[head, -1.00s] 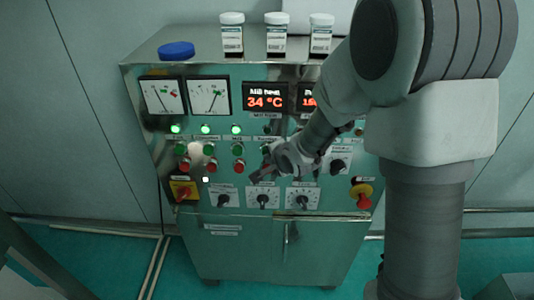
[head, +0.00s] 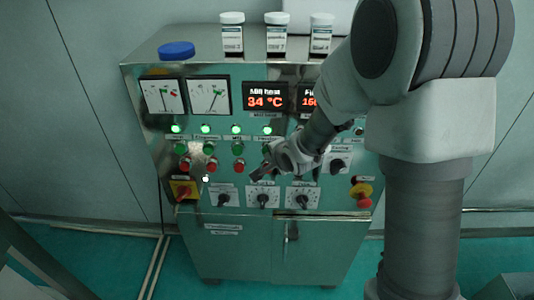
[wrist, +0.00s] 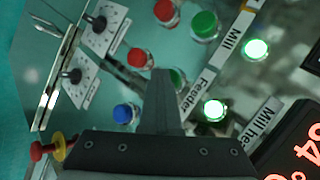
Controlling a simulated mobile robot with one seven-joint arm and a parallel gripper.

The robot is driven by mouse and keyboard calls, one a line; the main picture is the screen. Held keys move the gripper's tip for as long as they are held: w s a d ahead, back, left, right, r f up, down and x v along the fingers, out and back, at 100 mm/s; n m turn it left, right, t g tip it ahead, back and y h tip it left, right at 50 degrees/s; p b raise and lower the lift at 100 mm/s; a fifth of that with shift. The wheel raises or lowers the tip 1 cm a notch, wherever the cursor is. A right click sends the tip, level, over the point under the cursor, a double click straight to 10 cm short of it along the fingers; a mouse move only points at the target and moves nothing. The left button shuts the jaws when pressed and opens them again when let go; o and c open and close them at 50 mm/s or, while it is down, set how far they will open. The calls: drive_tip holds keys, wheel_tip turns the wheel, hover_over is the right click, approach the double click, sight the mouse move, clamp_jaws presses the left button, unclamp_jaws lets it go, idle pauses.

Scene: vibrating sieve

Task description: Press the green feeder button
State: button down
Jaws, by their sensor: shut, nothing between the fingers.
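The green feeder button (wrist: 179,78) shows in the wrist view beside the "Feeder" label (wrist: 196,92), partly hidden behind my fingers. My gripper (wrist: 161,73) is shut and empty, its tips right at this button; I cannot tell whether they touch it. In the head view my gripper (head: 256,174) is at the fourth button column of the control panel (head: 250,222) and covers much of it. The round lamp beside the feeder label (wrist: 214,110) is lit green; it also shows in the head view (head: 266,130).
Close by are a red button (wrist: 138,58), the mill's green button (wrist: 204,25) and a blue button (wrist: 123,113). Rotary knobs (head: 263,200) sit below. Emergency stops are at the left (head: 184,190) and right (head: 362,194). Jars (head: 277,38) stand on top.

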drive_tip(key=shift+s, duration=0.8)
drive_tip(key=shift+s, duration=0.1)
drive_tip(key=s+b, duration=0.1)
drive_tip(key=s, duration=0.3)
drive_tip(key=shift+s+a+b, duration=0.1)
drive_tip(key=shift+s+b, duration=0.25)
drive_tip(key=shift+s, duration=0.05)
drive_tip(key=s+d+r+n+g+h, duration=0.1)
drive_tip(key=s+d+r+n+h, duration=0.2)
drive_tip(key=s+d+r+n, duration=0.35)
drive_tip(key=s+d+r+n+g, duration=0.1)
drive_tip(key=s+d+r+n, duration=0.1)
drive_tip(key=s, duration=0.5)
drive_tip(key=s+d+r+n+g, duration=0.1)
drive_tip(key=s+d+r+n, duration=0.1)
drive_tip(key=s+d+r, duration=0.3)
drive_tip(key=s+r, duration=0.2)
drive_tip(key=s, duration=0.1)
drive_tip(key=shift+s+h, duration=0.3)
